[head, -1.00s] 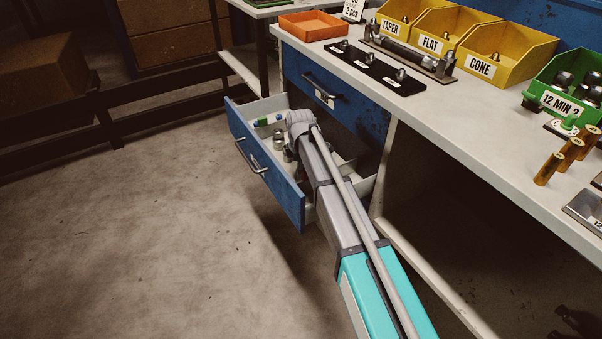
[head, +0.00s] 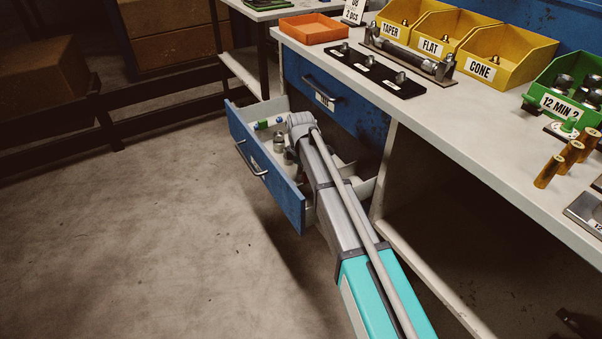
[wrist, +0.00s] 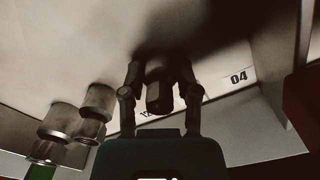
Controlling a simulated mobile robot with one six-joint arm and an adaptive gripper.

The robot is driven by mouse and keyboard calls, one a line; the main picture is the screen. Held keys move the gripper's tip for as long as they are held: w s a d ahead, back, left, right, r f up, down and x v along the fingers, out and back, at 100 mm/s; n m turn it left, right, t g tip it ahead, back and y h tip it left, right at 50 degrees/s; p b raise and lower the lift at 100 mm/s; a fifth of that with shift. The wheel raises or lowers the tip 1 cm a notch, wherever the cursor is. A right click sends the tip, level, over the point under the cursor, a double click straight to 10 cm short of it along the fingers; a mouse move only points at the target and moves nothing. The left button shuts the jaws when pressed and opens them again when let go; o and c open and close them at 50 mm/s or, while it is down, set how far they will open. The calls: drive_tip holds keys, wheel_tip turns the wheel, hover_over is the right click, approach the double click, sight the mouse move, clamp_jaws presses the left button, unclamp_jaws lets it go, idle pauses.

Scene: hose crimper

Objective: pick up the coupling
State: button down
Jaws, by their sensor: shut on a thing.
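In the wrist view my gripper (wrist: 159,78) is inside the drawer, its two fingers shut on a dark metal coupling (wrist: 158,92) between them. Shadow covers the far end of the coupling, and I cannot tell whether it touches the drawer floor. In the head view my arm reaches down into the open blue drawer (head: 262,175); my gripper's fingers and the held coupling are hidden there behind the arm.
Several other metal fittings (wrist: 97,102) stand to the left in the wrist view. Drawer walls surround my gripper closely. The bench top (head: 440,115) with bins overhangs beside my arm.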

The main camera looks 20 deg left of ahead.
drive_tip(key=shift+r, duration=0.1)
idle(0.3)
wheel_tip(320, 180, up, 3)
drive_tip(key=p, duration=0.3)
drive_tip(key=s+d+r+p, duration=0.7)
drive_tip(key=s+r+p, duration=0.2)
drive_tip(key=s+p, duration=0.1)
drive_tip(key=shift+s+d+r, duration=0.35)
drive_tip(key=shift+s+r, duration=0.05)
drive_tip(key=shift+s, duration=0.45)
wheel_tip(320, 180, up, 40)
drive_tip(key=p, duration=4)
